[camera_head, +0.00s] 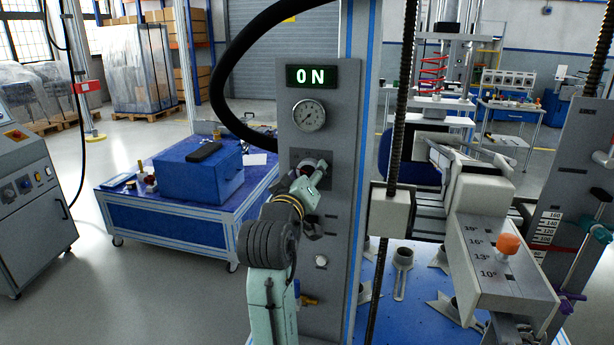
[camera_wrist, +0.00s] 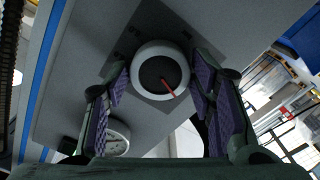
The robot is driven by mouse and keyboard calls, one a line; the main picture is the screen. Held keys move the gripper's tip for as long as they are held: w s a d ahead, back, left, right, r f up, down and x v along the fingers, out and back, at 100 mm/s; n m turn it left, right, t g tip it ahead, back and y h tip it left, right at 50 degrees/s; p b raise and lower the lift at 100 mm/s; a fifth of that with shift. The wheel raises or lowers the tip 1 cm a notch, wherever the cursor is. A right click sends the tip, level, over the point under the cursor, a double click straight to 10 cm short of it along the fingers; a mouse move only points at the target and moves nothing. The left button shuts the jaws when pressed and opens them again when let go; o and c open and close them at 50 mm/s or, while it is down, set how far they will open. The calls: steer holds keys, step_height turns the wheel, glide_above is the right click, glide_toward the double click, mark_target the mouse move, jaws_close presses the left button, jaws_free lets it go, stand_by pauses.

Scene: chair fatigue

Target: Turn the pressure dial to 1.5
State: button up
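The pressure dial (camera_head: 309,162) is a round knob on the grey upright panel, mostly hidden behind my gripper in the head view. In the wrist view the dial (camera_wrist: 149,76) has a pale rim, a dark face and a red pointer towards the lower right. My gripper (camera_head: 313,176) is at the dial. In the wrist view my gripper (camera_wrist: 158,72) is open, with its purple-padded fingers on either side of the dial. Whether the pads touch the rim cannot be told. The pressure gauge (camera_head: 308,115) is above the dial; its reading is too small to tell.
A lit ON sign (camera_head: 310,76) tops the grey panel (camera_head: 290,90). A black hose (camera_head: 226,85) curves in at the panel's left. A blue cart (camera_head: 150,217) stands behind on the left. The chair test rig (camera_head: 500,262) with an orange knob (camera_head: 508,244) is on the right.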

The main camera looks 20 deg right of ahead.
steer(key=shift+o, duration=1.4)
steer(key=v, duration=1.2)
